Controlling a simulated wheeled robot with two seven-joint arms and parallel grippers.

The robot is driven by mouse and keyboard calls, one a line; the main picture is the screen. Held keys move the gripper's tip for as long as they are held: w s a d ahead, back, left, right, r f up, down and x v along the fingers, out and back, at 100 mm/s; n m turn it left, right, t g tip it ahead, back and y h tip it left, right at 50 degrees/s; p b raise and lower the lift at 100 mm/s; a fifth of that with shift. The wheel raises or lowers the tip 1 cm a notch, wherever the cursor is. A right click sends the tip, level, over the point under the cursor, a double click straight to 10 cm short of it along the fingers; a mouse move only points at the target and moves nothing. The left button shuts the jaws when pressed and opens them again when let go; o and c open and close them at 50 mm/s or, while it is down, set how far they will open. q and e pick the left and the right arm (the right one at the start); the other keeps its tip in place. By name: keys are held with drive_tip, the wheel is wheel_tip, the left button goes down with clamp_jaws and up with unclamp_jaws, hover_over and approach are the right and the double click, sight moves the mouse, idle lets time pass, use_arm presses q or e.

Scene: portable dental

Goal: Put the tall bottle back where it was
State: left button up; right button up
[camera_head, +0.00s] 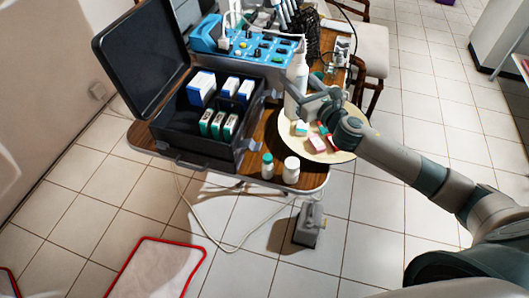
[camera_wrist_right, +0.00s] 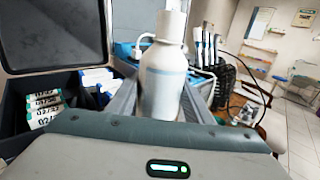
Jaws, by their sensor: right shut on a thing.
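The tall bottle (camera_head: 296,88) is white with a narrow top. It stands upright near the left edge of the round cream tray (camera_head: 341,155). My right gripper (camera_head: 303,104) is shut on the bottle's body. In the right wrist view the bottle (camera_wrist_right: 162,84) is upright between the fingers of the right gripper (camera_wrist_right: 163,98). I cannot tell whether its base touches a surface. My left gripper is not in view.
An open black case (camera_head: 172,133) with several small boxes stands on the wooden table (camera_head: 262,137), left of the bottle. A blue device (camera_head: 255,46) is behind. Small boxes lie on the tray.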

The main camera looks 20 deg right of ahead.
drive_tip(key=shift+w+d+r, duration=0.1)
idle(0.3)
drive_tip(key=shift+s+a+f, duration=0.2)
drive_tip(key=shift+a+f, duration=0.15)
drive_tip(key=shift+a, duration=0.25)
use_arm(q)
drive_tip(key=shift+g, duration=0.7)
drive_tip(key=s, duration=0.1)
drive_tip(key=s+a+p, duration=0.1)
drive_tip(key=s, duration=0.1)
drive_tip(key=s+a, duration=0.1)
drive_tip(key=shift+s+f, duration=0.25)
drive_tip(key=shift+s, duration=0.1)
use_arm(e)
drive_tip(key=s+a+f, duration=0.3)
drive_tip(key=a+f, duration=0.3)
drive_tip(key=a, duration=0.3)
drive_tip(key=shift+s+a+f, duration=0.15)
drive_tip(key=shift+s+a, duration=0.1)
drive_tip(key=shift+a, duration=0.15)
